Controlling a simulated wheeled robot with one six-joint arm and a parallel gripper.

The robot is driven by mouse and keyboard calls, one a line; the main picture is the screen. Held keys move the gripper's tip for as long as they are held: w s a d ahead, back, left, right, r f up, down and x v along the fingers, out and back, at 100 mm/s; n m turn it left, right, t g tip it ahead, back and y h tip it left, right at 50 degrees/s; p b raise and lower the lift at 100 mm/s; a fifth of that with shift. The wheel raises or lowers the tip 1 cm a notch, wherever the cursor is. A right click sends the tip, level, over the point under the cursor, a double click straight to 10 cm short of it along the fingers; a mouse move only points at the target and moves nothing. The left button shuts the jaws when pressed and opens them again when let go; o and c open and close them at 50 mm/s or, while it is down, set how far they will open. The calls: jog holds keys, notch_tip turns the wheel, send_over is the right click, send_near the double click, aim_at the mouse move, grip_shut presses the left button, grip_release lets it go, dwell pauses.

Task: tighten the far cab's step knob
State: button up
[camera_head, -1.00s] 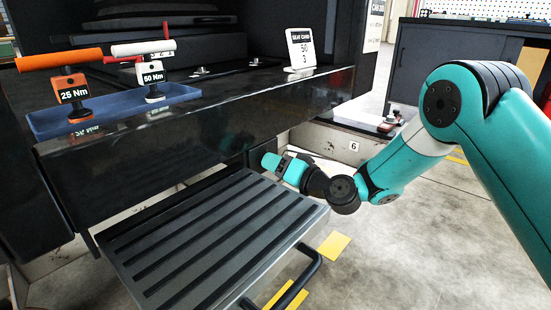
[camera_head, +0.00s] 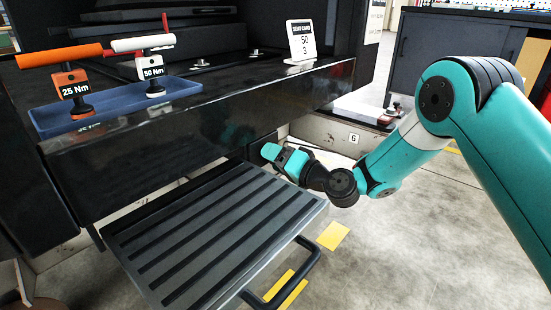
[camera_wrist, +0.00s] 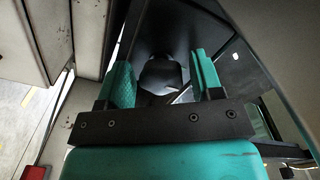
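The ribbed dark step (camera_head: 212,238) juts out below the cab sill in the head view. My gripper (camera_head: 268,152) is at the step's far right corner, close under the sill. In the wrist view, the teal fingers of my gripper (camera_wrist: 163,82) stand apart. A dark rounded knob (camera_wrist: 161,74) shows between or just beyond the fingertips, with gaps on both sides. I cannot tell how deep it lies between them. The knob is hidden in the head view.
A blue tray (camera_head: 118,112) on the cab floor holds an orange 25 Nm wrench (camera_head: 70,80) and a white 50 Nm wrench (camera_head: 153,70). A white card (camera_head: 301,41) stands to their right. A black handle (camera_head: 300,275) sticks out at the step's right.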

jog(key=shift+o, duration=0.3)
jog(key=shift+d, duration=0.1)
jog(key=b+v, duration=1.1)
jog(key=v, duration=0.6)
jog(key=shift+s, duration=0.1)
